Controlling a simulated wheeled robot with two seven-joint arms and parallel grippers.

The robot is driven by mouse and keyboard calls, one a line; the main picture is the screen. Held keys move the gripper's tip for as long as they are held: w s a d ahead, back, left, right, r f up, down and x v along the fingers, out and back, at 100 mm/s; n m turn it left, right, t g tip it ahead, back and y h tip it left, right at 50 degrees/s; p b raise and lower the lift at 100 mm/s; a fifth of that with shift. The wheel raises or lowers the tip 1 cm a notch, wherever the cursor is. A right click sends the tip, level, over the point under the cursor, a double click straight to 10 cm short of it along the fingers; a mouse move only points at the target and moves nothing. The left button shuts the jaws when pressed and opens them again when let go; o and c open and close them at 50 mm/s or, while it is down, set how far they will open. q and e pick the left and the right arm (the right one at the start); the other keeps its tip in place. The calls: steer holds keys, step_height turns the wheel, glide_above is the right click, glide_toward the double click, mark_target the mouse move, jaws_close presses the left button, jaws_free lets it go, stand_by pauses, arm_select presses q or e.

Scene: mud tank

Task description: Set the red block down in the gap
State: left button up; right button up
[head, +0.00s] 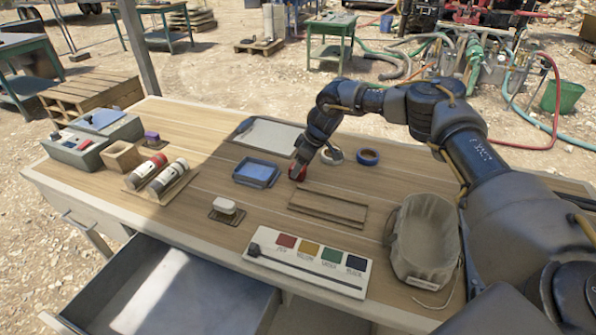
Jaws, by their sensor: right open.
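The red block (297,173) is small in the head view and stands on or just above the wooden table, right of the blue tray (238,172). My right gripper (302,162) is directly over it, pointing down, with its jaws open. The fingers partly cover the block, and I cannot tell whether they touch it. A shallow wooden frame (291,207) lies in front of the block, to the right. No gap is clearly marked out in this view. My left gripper is out of view.
A color-labelled panel (270,250) and a grey bag (425,240) are nearer. An open drawer (190,322) juts out at front left.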

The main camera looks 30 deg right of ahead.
steer(key=x, duration=0.2)
steer(key=shift+w+f, duration=0.2)
steer(key=c, duration=1.1)
steer(key=shift+o, duration=0.2)
